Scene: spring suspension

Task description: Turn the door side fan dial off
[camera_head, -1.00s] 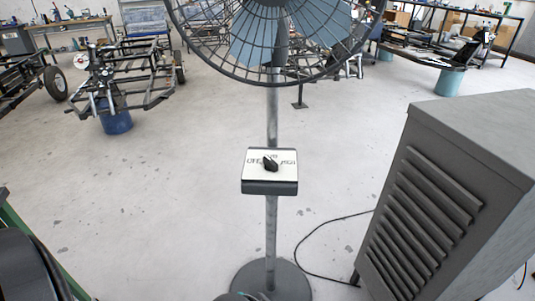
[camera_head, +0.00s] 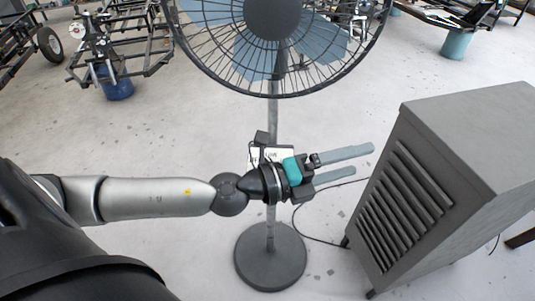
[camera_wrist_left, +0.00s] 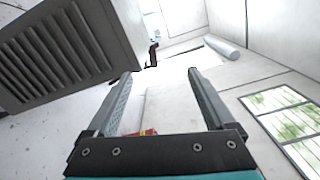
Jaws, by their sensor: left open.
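The pedestal fan (camera_head: 272,230) stands upright in the middle of the head view, its caged head at the top. Its white dial panel (camera_head: 284,151) on the pole is mostly hidden behind my left wrist; the knob cannot be seen. My left gripper (camera_head: 364,160) reaches across in front of the pole, its fingers pointing right, past the panel. It is open and empty. In the left wrist view the two fingers (camera_wrist_left: 164,72) are apart with nothing between them, and the dial is not in that view. My right gripper is not in view.
A grey louvred metal cabinet (camera_head: 470,140) stands to the right of the fan, near my left fingertips; it also shows in the left wrist view (camera_wrist_left: 75,50). A black cable lies on the floor. A vehicle frame (camera_head: 125,50) and a blue drum (camera_head: 115,82) are behind left.

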